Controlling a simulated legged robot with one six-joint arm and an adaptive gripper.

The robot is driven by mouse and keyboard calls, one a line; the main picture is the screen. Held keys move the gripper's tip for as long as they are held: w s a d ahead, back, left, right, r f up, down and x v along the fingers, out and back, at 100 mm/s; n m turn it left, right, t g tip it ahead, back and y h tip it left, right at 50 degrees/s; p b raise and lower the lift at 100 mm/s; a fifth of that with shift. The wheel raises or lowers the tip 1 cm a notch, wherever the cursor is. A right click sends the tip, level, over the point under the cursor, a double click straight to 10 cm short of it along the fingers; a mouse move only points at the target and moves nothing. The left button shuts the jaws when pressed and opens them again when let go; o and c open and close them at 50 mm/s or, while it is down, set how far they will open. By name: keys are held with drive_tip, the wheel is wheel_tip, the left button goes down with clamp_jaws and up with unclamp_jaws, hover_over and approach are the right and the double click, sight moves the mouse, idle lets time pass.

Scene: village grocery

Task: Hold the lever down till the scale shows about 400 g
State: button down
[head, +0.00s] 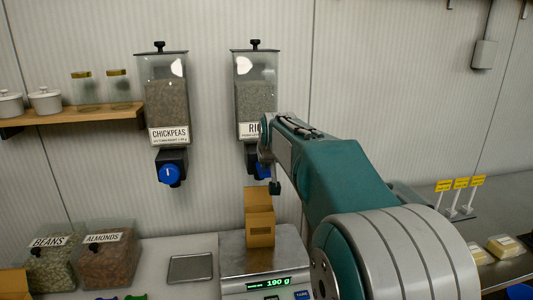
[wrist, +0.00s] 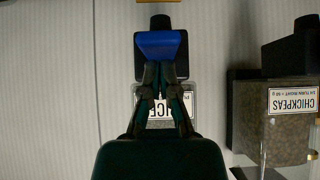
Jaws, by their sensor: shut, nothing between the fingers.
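The rice dispenser (head: 255,95) hangs on the wall, its label partly hidden by my arm. Its blue lever (head: 262,171) shows below it, partly covered. In the wrist view, which looks upside down, the blue lever (wrist: 160,44) is at the tips of my gripper (wrist: 160,68). My gripper is shut with nothing between the fingers and seems to touch the lever; exact contact cannot be told. A brown cardboard box (head: 260,238) stands on the scale (head: 232,264) beneath the dispenser. The green display (head: 268,284) appears to read 190 g.
A chickpeas dispenser (head: 165,95) with its own blue knob (head: 169,174) hangs to the left. A small metal tray (head: 190,268) lies beside the scale. Bins of beans (head: 50,265) and almonds (head: 108,262) stand at left. A shelf (head: 75,117) holds jars and pots.

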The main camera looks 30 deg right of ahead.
drive_tip(key=shift+f, duration=0.3)
drive_tip(key=shift+f, duration=0.1)
drive_tip(key=shift+s+a+f, duration=0.1)
drive_tip(key=shift+s+f, duration=0.05)
drive_tip(key=shift+f, duration=0.75)
drive_tip(key=shift+s+f, duration=0.15)
drive_tip(key=shift+f, duration=0.75)
drive_tip(key=shift+r, duration=0.85)
